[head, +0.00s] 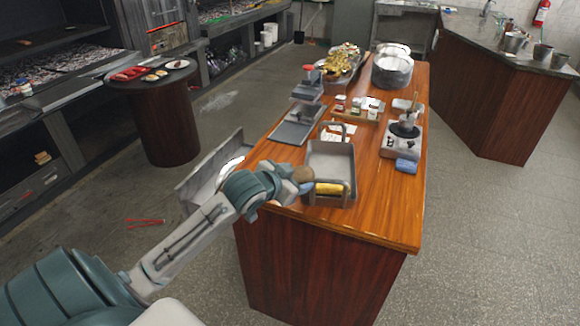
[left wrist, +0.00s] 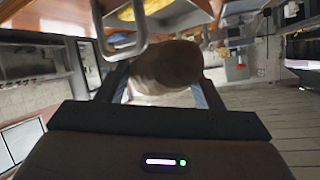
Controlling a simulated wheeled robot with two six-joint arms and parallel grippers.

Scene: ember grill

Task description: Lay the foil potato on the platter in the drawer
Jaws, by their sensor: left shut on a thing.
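My left gripper (head: 297,178) is shut on the foil potato (head: 304,174), a rounded brown thing, just above the counter's left edge beside the grey tray. In the left wrist view the potato (left wrist: 168,66) sits between the two fingers, brown on top and paler below; little foil can be made out. The open drawer (head: 192,188) sticks out from the counter's left side, behind my left forearm. The white platter (head: 231,165) shows only in part inside it; my arm hides the rest. My right gripper is not in view.
The grey tray (head: 330,160) has upright handles and holds a yellow thing (head: 328,188); one handle (left wrist: 128,50) is close to my left gripper. The counter's front right is clear.

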